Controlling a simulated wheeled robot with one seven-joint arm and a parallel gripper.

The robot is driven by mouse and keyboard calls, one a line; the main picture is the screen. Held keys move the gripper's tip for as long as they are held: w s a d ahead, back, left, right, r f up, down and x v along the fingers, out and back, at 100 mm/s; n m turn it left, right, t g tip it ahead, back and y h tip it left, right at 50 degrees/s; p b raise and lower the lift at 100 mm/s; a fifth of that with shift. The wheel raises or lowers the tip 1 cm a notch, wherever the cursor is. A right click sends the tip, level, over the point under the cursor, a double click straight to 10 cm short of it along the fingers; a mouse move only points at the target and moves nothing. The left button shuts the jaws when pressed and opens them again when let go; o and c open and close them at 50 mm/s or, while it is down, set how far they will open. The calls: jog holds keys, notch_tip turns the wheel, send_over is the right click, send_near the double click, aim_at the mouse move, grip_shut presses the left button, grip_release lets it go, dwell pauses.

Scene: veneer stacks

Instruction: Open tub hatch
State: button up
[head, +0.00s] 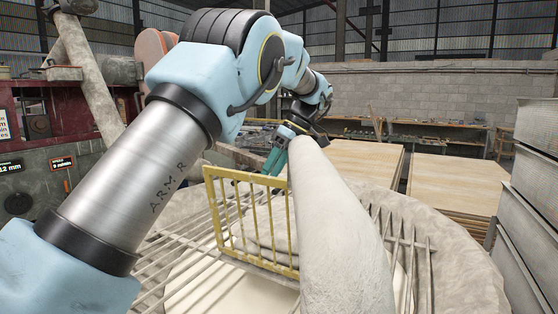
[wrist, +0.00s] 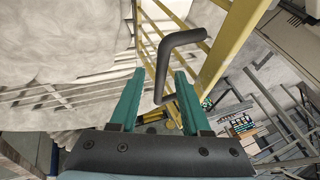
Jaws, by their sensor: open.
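The yellow barred hatch (head: 222,215) stands tilted up from the metal bars over the round tub (head: 465,262) in the head view. Its yellow frame (wrist: 228,45) also crosses the top of the wrist view. A dark bent handle (wrist: 180,40) shows beside that frame. My gripper (head: 275,160) is at the hatch's far upper edge, partly hidden by a thick pale form. In the wrist view its teal fingers (wrist: 159,74) are apart, and the handle's lower arm appears between them. I see no finger closed on the handle; the depth between them is unclear.
The thick pale dusty form (head: 345,240) rises in front of the hatch and hides its right side. Metal bars (head: 175,255) span the tub. Veneer stacks (head: 458,183) stand behind at right, grey stacked panels (head: 530,190) at the right edge. A red machine (head: 60,110) stands left.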

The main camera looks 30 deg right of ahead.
jog(key=v, duration=0.9)
jog(key=shift+d+r, duration=0.2)
jog(key=shift+r, duration=0.15)
jog(key=shift+s, duration=0.15)
